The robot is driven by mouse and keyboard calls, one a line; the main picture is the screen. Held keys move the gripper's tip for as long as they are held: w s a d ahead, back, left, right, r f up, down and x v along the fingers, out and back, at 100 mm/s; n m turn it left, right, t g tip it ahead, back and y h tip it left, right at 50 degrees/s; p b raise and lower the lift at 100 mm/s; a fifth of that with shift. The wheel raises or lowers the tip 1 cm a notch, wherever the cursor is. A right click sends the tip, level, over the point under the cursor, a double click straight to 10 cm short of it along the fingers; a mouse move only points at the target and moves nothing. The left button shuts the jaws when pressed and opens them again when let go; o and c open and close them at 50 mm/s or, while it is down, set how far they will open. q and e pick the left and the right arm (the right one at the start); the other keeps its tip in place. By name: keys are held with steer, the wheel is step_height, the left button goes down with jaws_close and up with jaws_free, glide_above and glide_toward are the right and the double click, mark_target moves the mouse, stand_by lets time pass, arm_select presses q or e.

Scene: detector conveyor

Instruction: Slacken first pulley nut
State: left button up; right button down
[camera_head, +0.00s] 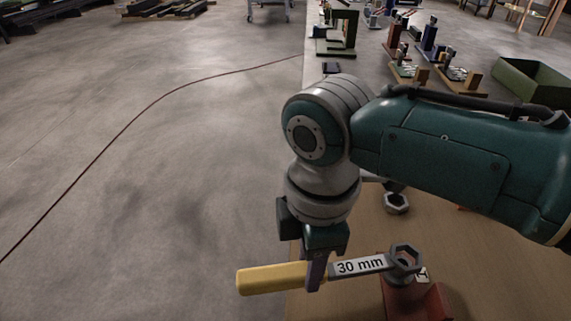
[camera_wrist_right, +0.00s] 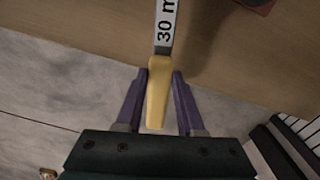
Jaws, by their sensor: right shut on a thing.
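My right gripper (camera_head: 316,262) is shut on the yellow handle of a 30 mm wrench (camera_head: 358,266). In the right wrist view the purple fingers of the gripper (camera_wrist_right: 160,98) stand either side of the wrench's yellow handle (camera_wrist_right: 158,92). The wrench lies about level, its grey ring end pointing right, above or in front of a dark red block (camera_head: 432,304). I cannot tell whether the ring touches anything there. No pulley nut can be made out clearly. My left gripper is not in view.
The brown tabletop (camera_head: 365,232) has its left edge below my right arm. Another grey ring-shaped tool end (camera_head: 397,203) lies behind the wrench. A green open bin (camera_head: 530,80) and several small fixtures stand farther back. Open concrete floor is on the left.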

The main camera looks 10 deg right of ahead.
steer(key=shift+f+b, duration=0.85)
steer(key=shift+f, duration=0.35)
steer(key=c, duration=1.2)
jaws_free()
steer(key=shift+r, duration=0.1)
jaws_close()
steer(key=shift+s+r+n+p, duration=0.15)
steer(key=shift+s+n+p, duration=0.45)
steer(key=shift+s+p, duration=0.35)
steer(key=shift+s+d+n+p, duration=0.1)
steer(key=shift+s+n+p, duration=0.05)
steer(key=shift+n+p, duration=0.15)
